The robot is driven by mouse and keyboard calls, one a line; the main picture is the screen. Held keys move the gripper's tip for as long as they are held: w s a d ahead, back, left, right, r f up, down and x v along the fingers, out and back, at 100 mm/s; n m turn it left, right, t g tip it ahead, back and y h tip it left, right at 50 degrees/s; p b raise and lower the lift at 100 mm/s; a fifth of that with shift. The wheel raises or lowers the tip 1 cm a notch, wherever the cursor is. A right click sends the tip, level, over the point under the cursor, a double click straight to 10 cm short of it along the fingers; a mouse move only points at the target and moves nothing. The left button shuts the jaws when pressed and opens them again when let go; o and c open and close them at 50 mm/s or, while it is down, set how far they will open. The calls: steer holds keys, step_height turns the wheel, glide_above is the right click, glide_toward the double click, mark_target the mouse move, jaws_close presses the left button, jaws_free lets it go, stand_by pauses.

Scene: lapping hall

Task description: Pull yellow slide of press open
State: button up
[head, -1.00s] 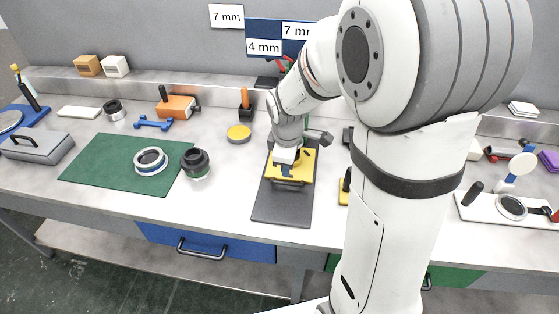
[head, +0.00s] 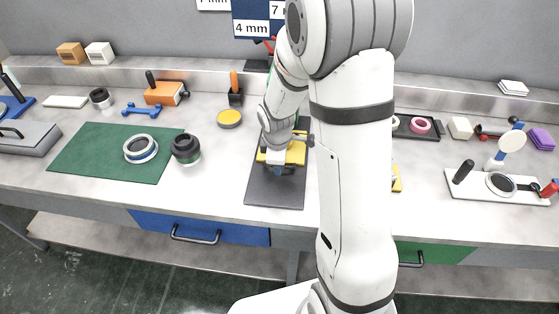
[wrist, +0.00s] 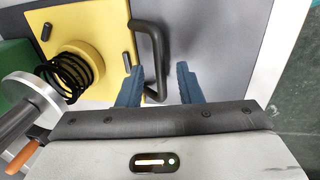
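The press's yellow slide (head: 297,153) sits on a dark grey base plate (head: 275,192) in the head view, partly hidden by my arm. In the wrist view the yellow slide (wrist: 108,28) fills the upper left, with a black spring (wrist: 70,75) on it. Its black bar handle (wrist: 155,50) stands at its right edge. My gripper (wrist: 160,85) is open, its blue fingers apart on either side of the handle's lower part. A gap shows between the handle and the right finger; whether the left finger touches it I cannot tell.
A metal knob on a rod (wrist: 30,90) and a green part (wrist: 14,75) are left of my gripper.

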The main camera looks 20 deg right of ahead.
steer(key=shift+c, duration=0.4)
jaws_close()
steer(key=shift+s, duration=0.15)
